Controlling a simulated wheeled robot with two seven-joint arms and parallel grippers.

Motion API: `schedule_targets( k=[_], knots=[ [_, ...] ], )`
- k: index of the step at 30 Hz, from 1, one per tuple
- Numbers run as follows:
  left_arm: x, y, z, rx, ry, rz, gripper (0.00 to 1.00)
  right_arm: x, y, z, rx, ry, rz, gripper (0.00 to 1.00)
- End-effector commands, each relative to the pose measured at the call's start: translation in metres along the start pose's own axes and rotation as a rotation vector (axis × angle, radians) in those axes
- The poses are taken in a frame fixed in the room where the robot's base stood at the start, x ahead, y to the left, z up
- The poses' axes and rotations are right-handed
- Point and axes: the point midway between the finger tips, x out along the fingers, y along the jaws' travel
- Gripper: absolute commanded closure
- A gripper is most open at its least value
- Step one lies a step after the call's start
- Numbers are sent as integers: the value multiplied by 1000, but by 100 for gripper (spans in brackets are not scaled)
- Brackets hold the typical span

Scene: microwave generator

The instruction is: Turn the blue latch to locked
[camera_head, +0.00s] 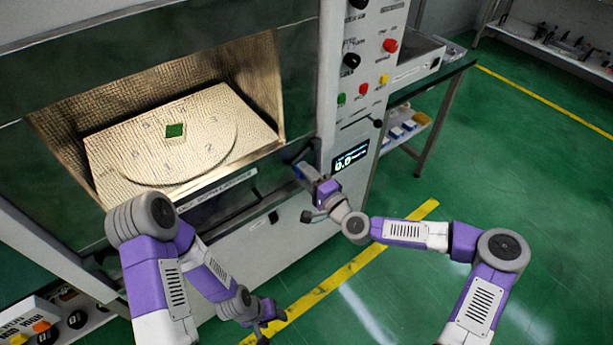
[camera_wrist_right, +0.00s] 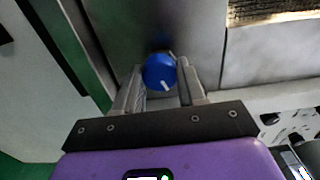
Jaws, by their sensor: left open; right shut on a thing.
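The blue latch (camera_wrist_right: 158,74) is a round blue knob with a white mark, on the grey front of the machine. In the right wrist view it sits between the two fingers of my right gripper (camera_wrist_right: 162,88), which is shut on it. The white mark points down and slightly right in that view. My left gripper (camera_head: 268,325) is open and empty, low over the floor, away from the latch.
A control panel with buttons (camera_head: 365,60) and a lit display (camera_head: 350,158) is above my right gripper. Green floor (camera_head: 520,190) is clear to the right.

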Motion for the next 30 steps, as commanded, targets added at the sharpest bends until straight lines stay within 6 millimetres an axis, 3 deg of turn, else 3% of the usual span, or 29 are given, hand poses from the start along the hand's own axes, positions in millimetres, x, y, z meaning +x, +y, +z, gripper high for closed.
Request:
schedule_targets(
  k=[10, 26, 27, 30],
  knots=[
    [4, -2, 0, 0, 0, 0, 43, 0, 0, 0, -141, 1, 0, 91],
    [4, -2, 0, 0, 0, 0, 43, 0, 0, 0, -167, 0, -1, 91],
    [4, -2, 0, 0, 0, 0, 43, 0, 0, 0, -166, 0, -1, 59],
    [4, -2, 0, 0, 0, 0, 43, 0, 0, 0, -166, 0, 0, 43]
  ],
)
